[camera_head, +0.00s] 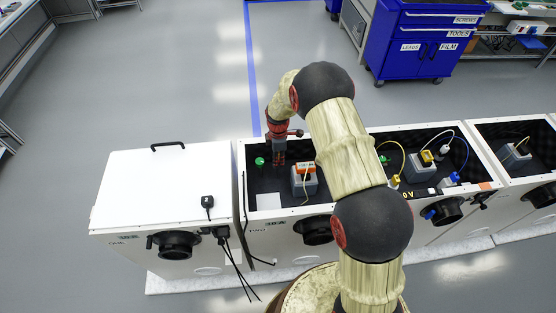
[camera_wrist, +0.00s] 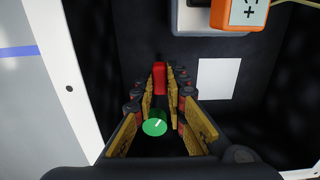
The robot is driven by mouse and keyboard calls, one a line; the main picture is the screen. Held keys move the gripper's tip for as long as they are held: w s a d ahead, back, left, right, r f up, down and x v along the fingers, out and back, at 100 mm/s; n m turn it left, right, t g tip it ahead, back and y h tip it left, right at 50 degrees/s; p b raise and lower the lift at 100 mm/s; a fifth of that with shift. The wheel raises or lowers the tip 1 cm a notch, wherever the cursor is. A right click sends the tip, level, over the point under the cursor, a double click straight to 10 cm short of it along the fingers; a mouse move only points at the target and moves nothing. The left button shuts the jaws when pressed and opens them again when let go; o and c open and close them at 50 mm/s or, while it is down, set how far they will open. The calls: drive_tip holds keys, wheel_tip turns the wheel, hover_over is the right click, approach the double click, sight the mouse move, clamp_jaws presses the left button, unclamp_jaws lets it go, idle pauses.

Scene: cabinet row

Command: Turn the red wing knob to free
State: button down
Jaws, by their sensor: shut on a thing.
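The red wing knob (camera_wrist: 159,75) shows in the wrist view as a narrow upright red piece between my fingertips. My gripper (camera_wrist: 160,88) is shut on it, with a yellow-padded finger on each side. In the head view my gripper (camera_head: 279,160) reaches down into the open white cabinet (camera_head: 268,214), and I cannot make out the knob there. A green round knob (camera_wrist: 155,123) with a pale mark shows lower in the wrist view, between the nearer parts of the fingers. In the head view the green knob (camera_head: 260,161) is just left of my gripper.
A grey box with an orange top (camera_head: 305,169) stands right of my gripper in the same cabinet. A white card (camera_wrist: 218,79) lies on the dark lining. A closed white cabinet (camera_head: 165,185) is at left. Open floor (camera_head: 180,80) lies behind the row.

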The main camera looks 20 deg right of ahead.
drive_tip(key=c, duration=1.8)
unclamp_jaws()
drive_tip(key=shift+r, duration=0.15)
wheel_tip(320, 180, up, 12)
